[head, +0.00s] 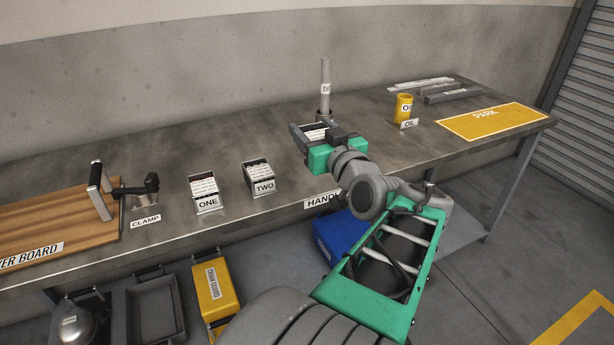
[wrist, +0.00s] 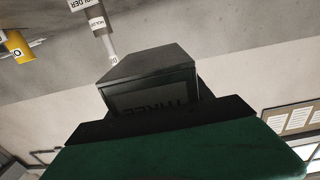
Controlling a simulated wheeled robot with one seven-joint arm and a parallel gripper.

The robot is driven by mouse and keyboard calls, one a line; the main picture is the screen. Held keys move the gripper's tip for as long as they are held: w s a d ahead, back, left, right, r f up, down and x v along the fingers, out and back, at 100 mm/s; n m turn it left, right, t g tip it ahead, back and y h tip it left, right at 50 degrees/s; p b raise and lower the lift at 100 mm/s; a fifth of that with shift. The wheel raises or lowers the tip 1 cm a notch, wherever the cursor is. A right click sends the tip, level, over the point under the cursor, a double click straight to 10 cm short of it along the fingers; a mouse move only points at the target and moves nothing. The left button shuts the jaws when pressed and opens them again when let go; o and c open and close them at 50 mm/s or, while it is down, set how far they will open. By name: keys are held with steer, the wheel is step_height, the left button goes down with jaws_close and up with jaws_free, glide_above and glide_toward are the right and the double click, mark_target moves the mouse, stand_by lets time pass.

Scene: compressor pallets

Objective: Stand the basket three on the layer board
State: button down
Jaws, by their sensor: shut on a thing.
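Basket three (wrist: 150,97) fills the middle of the wrist view, a dark box with the word THREE upside down on its face. My gripper (head: 319,138) is shut on it, and in the head view only a bit of basket three (head: 316,132) shows between the dark fingers, over the bench right of basket two. Whether its underside touches the bench is hidden. The wooden layer board (head: 60,217) lies at the left end of the bench, partly out of view, with a clamp (head: 140,190) at its right edge.
Basket one (head: 205,192) and basket two (head: 258,177) stand on the bench between the clamp and my gripper. A grey post (head: 325,85) stands behind my gripper. A yellow oil cup (head: 403,107) and yellow park area (head: 492,121) are to the right.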

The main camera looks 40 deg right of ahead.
steer(key=shift+w+f, duration=0.1)
steer(key=shift+f, duration=0.4)
steer(key=shift+a+f+y, duration=0.1)
steer(key=shift+a+y, duration=0.05)
steer(key=shift+y, duration=0.15)
steer(key=shift+w, duration=0.1)
